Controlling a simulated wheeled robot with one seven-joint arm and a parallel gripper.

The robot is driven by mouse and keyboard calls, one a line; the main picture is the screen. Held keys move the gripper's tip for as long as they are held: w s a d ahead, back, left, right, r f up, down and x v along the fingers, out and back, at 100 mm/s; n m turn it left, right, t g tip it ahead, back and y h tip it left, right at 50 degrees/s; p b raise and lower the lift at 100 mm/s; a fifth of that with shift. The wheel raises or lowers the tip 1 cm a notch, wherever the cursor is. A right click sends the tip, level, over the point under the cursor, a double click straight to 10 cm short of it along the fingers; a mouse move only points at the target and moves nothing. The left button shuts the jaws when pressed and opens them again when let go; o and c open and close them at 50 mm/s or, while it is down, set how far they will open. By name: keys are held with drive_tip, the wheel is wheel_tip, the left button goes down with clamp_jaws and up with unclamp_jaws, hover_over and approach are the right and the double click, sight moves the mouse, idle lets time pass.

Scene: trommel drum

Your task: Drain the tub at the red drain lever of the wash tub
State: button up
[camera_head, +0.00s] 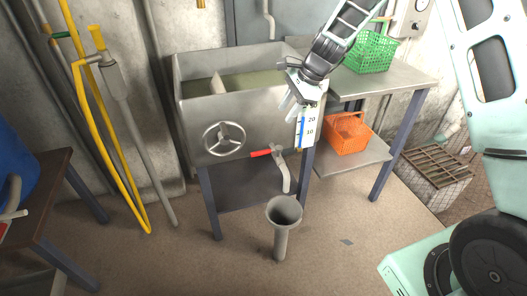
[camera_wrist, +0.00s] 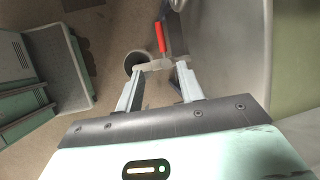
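The metal wash tub (camera_head: 245,125) stands on dark legs against the wall, with greenish liquid inside. Its red drain lever (camera_head: 261,154) sits low on the front and points left from a grey valve and spout (camera_head: 284,172). The lever also shows in the wrist view (camera_wrist: 161,37), ahead of my fingers. A funnel-topped drain pipe (camera_head: 281,228) stands on the floor below the spout. My gripper (camera_head: 287,106) is above the lever, near the tub's front right. In the wrist view my gripper (camera_wrist: 160,76) has its fingers apart, with no object held between them.
A handwheel (camera_head: 224,139) is on the tub's front left. A level gauge (camera_head: 307,128) is at its right corner, close to my gripper. A side table (camera_head: 388,80) holds a green basket (camera_head: 371,52); an orange basket (camera_head: 347,133) is below. Floor in front is mostly clear.

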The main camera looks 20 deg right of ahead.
sight(263, 152)
drive_tip(key=b+x, duration=0.2)
drive_tip(key=x, duration=1.5)
drive_tip(key=shift+f, duration=0.25)
clamp_jaws()
